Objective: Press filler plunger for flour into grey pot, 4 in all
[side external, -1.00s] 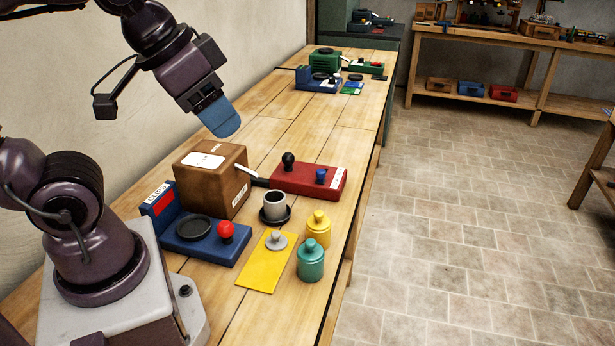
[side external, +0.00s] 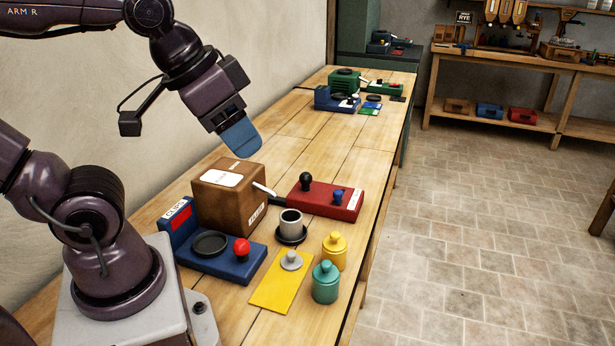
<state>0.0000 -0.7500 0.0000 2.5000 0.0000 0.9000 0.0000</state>
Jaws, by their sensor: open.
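The grey pot (side external: 291,221) stands upright, with its dark mouth open, on a small black round base (side external: 291,236). What is inside it I cannot tell. Behind it stand a brown box (side external: 229,198) with white labels and a red block (side external: 330,198). The block bears a black ball knob (side external: 306,181) and a smaller blue knob (side external: 338,196). A pale bar runs between box and block. Which knob is the filler plunger I cannot tell. A grey knobbed lid (side external: 291,260) lies on a yellow mat (side external: 270,290). My gripper (side external: 241,139), with blue fingers, is open and empty above the brown box.
A blue device (side external: 222,261) with a black pan and red knob sits left of the mat. A yellow lidded pot (side external: 334,252) and a teal one (side external: 326,283) stand near the table's right edge. The table (side external: 296,122) behind the box is mostly clear.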

